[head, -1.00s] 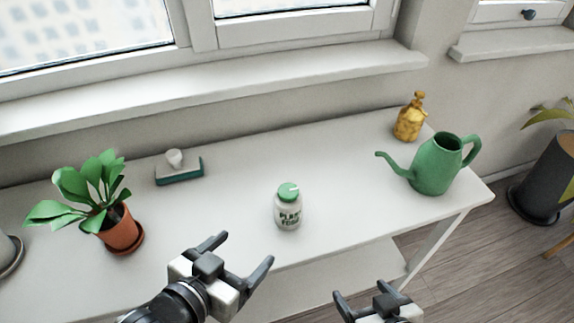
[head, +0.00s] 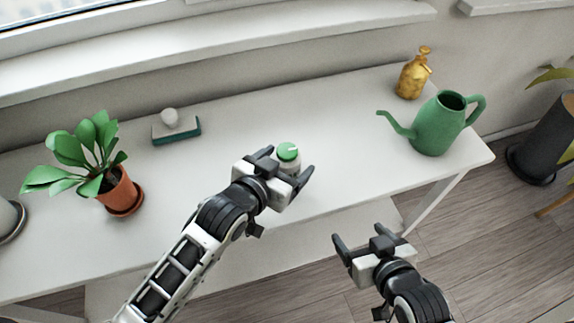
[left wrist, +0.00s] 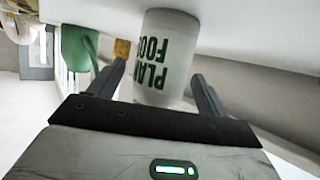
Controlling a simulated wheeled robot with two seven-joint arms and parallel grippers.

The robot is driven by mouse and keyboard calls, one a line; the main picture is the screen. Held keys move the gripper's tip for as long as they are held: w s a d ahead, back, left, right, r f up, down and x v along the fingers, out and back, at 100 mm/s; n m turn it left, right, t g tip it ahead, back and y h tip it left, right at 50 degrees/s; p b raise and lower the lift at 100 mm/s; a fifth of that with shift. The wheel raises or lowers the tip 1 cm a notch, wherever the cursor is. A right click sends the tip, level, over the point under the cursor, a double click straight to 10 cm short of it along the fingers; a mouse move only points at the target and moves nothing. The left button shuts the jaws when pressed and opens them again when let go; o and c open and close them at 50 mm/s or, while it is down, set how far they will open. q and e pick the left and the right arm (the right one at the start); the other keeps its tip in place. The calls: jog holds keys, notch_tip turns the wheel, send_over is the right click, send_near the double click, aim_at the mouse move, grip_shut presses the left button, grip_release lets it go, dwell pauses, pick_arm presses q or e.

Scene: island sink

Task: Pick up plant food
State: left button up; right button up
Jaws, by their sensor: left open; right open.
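The plant food (head: 289,155) is a white jar with a green lid, standing upright near the front edge of the white table. In the left wrist view, the plant food (left wrist: 165,60) shows its green lettering between the two fingers. My left gripper (head: 287,162) is open, with one finger on each side of the jar; I cannot tell whether either finger touches it. In the head view the gripper hides most of the jar's body. My right gripper (head: 358,240) is open and empty, over the floor in front of the table.
A green watering can (head: 437,124) and a yellow spray bottle (head: 412,76) stand at the right end. The tabletop between the jar and the watering can is clear.

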pick_arm(q)
jog(key=x, duration=0.2)
jog(key=shift+w+d+f, duration=0.1)
jog(key=shift+w+d, duration=0.05)
jog(key=c, duration=1.1)
